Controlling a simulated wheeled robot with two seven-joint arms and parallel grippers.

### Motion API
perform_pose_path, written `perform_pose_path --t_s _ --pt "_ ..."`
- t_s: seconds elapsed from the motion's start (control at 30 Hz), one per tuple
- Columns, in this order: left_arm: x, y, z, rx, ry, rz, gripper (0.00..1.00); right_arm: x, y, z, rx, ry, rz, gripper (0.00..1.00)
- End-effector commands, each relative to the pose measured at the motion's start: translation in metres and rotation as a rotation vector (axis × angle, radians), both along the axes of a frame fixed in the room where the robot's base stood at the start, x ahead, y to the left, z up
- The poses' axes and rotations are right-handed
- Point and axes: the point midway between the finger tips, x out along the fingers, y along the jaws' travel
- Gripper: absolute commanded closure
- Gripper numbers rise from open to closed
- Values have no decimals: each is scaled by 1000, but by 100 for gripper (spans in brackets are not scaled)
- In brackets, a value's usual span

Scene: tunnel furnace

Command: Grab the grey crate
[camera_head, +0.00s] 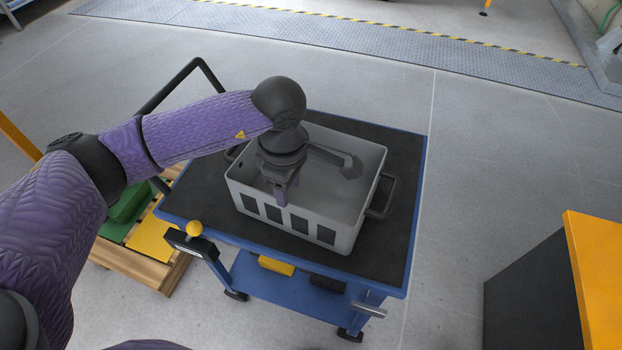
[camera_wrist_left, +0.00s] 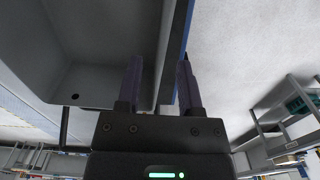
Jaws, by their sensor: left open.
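The grey crate (camera_head: 318,216) is an open box with dark square openings along its near wall and dark handles at its ends. It stands on the black top of a blue trolley (camera_head: 391,250) and looks empty. My left gripper (camera_head: 281,194) points down at the crate's near wall in the head view and hides part of it. In the left wrist view the gripper's two fingers (camera_wrist_left: 160,82) are apart, with the crate's wall (camera_wrist_left: 150,60) seeming to run between them. Contact cannot be told. My right gripper is not in view.
A wooden pallet (camera_head: 140,262) with green and yellow items lies left of the trolley. A yellow-topped dark cabinet (camera_head: 595,265) stands at the lower right. The trolley's lower shelf holds a yellow box (camera_head: 276,265) and a dark one. Floor right of the trolley is clear.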

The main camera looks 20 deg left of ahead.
Motion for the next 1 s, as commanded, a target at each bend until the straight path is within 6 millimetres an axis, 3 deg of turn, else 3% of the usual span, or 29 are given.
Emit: perform_pose_path --t_s 0.3,0.5,0.53,0.73,1.0 --pt "-5 7 -60 -1 4 1 53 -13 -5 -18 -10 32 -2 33" --pt "-4 7 -62 -1 -1 1 53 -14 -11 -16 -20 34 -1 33" --pt "-4 7 -62 -1 -1 1 55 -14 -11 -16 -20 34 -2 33" --pt "-4 7 -61 -1 0 1 97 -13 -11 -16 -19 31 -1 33" --pt "-4 7 -61 -2 0 1 100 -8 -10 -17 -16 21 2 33"
